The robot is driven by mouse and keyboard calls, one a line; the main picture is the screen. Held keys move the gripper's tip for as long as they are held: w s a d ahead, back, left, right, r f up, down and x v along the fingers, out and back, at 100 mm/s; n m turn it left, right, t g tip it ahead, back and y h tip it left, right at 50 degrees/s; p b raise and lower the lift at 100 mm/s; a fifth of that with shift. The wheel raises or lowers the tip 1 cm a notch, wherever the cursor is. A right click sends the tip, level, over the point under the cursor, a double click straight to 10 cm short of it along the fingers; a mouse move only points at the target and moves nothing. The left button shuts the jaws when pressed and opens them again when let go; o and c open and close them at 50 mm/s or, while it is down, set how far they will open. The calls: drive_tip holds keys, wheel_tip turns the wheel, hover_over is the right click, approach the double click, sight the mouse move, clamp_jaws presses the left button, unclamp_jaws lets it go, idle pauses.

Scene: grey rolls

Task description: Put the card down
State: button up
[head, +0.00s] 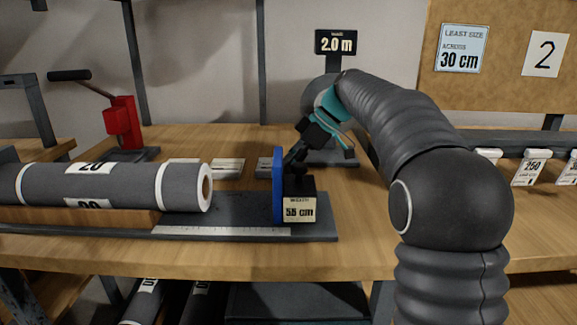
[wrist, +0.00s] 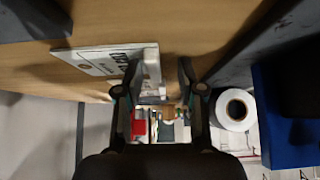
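White cards with dark print lie flat on the wooden table behind the grey roll in the head view: one at the left (head: 183,161), one in the middle (head: 228,168) and one (head: 264,167) partly hidden by the blue plate. My gripper (head: 289,160) is low over the table beside the right card, behind the blue plate. In the wrist view my gripper (wrist: 158,68) has its two fingers apart. A printed white card (wrist: 95,60) lies by the left finger, its end showing between the fingers. I cannot tell whether the finger touches it.
A blue upright plate (head: 278,187) with a "55 cm" block (head: 299,208) stands close in front of my gripper. A grey roll (head: 120,185) lies left, with a red press (head: 121,122) behind it. A "2.0 m" sign (head: 336,42) stands behind.

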drive_tip(key=p+v, duration=0.1)
drive_tip(key=v, duration=1)
drive_tip(key=shift+d+r, duration=0.25)
